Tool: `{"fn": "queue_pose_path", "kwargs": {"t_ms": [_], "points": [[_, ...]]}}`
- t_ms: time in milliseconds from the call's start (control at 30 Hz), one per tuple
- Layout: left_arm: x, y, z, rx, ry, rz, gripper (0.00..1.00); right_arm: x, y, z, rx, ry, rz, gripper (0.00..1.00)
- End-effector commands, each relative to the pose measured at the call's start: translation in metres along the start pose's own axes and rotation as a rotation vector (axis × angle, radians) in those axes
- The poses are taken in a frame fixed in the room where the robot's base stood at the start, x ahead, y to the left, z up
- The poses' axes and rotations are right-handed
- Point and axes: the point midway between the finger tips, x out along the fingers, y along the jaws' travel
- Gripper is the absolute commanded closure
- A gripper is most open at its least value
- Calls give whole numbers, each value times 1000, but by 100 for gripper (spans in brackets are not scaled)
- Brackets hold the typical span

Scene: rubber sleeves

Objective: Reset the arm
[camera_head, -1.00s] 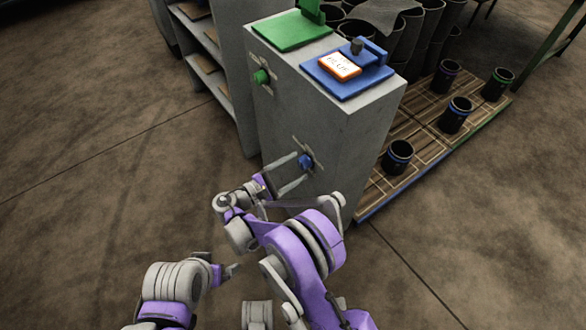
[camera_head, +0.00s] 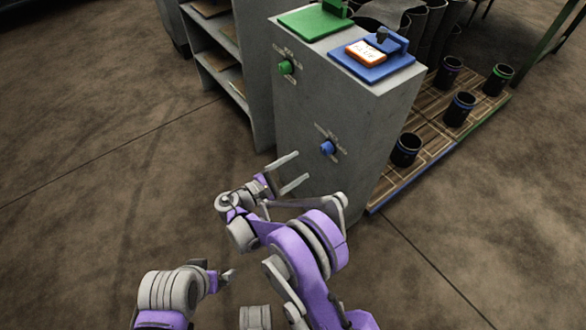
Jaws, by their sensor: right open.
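My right gripper (camera_head: 302,166) is in the middle of the head view. Its two pale fingers are spread apart with nothing between them. The fingertips point at the front of a grey cabinet (camera_head: 340,110), to the lower left of the blue knob (camera_head: 327,148), and appear apart from it. My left gripper (camera_head: 220,274) is at the lower left, low over the floor. It is seen at a poor angle, so its jaws cannot be made out.
A green knob (camera_head: 286,67) sits higher on the cabinet. A blue fixture (camera_head: 378,70) holding an orange-and-white device (camera_head: 365,53) and a green plate (camera_head: 308,24) are on top. Black sleeves stand on a wooden pallet (camera_head: 432,145) at right. Open floor lies left.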

Motion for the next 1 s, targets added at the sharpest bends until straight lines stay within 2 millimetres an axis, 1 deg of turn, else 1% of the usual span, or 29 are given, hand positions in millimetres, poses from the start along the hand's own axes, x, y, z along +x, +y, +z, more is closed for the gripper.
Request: {"fn": "queue_pose_path", "kwargs": {"t_ms": [733,767,867,967,1000], "points": [[0,0,0,0,0,0,0,4,0,1,1,1,-5,20],[0,0,0,0,0,0,0,5,0,3,3,4,-10,20],[0,0,0,0,0,0,0,19,-1,14,21,32,-55,20],[0,0,0,0,0,0,0,43,-7,35,61,86,-148,20],[0,0,0,0,0,0,0,52,-12,46,84,112,-195,20]]}}
